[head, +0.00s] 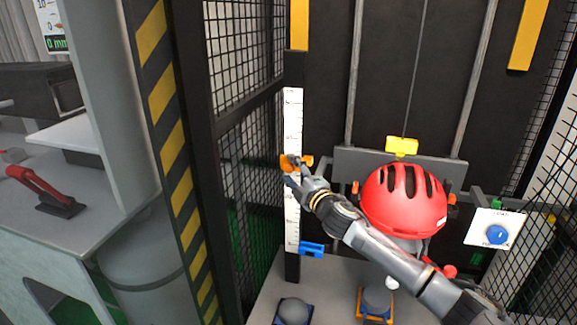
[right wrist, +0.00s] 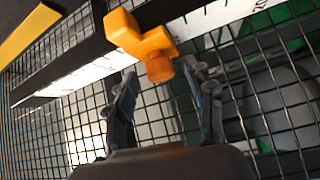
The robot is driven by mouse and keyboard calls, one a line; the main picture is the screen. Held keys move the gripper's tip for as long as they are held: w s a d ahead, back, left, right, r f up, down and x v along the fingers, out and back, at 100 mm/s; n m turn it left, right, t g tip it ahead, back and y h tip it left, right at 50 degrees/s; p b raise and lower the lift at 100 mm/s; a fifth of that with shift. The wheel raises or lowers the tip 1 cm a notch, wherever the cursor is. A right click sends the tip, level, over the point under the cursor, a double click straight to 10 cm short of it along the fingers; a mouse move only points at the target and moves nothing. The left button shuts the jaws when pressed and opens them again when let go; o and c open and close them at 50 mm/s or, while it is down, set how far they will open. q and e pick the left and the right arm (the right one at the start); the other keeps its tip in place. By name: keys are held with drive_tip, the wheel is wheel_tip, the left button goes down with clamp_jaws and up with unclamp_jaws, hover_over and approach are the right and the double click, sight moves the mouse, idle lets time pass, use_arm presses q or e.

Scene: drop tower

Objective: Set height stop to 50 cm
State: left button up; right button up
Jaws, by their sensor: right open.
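The orange height stop (head: 288,162) sits on a white upright scale (head: 292,115) on a dark post, a little above the middle of the scale. Its numbers are too small to read. In the right wrist view the stop (right wrist: 125,30) shows as an orange block with a round knob (right wrist: 160,68). My right gripper (head: 299,170) is at the stop in the head view. In the right wrist view its two fingers (right wrist: 160,76) are apart, with the knob between or just beyond their tips. Contact cannot be told. My left gripper is not in view.
A red helmet (head: 403,198) hangs on the drop carriage beside my right forearm. A blue clip (head: 311,249) is low on the scale. Mesh guards (head: 245,60) stand to the left. A blue button (head: 497,234) is at right, a red-handled clamp (head: 40,185) on the left bench.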

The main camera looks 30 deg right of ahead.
sight(289, 162)
drive_tip(key=shift+w, duration=1.1)
clamp_jaws()
wheel_tip(289, 162, up, 20)
drive_tip(key=p, duration=1.7)
drive_tip(key=shift+r, duration=0.2)
drive_tip(key=shift+d, duration=0.1)
drive_tip(key=shift+c, duration=0.2)
unclamp_jaws()
drive_tip(key=shift+o, duration=0.2)
drive_tip(key=shift+f, duration=0.1)
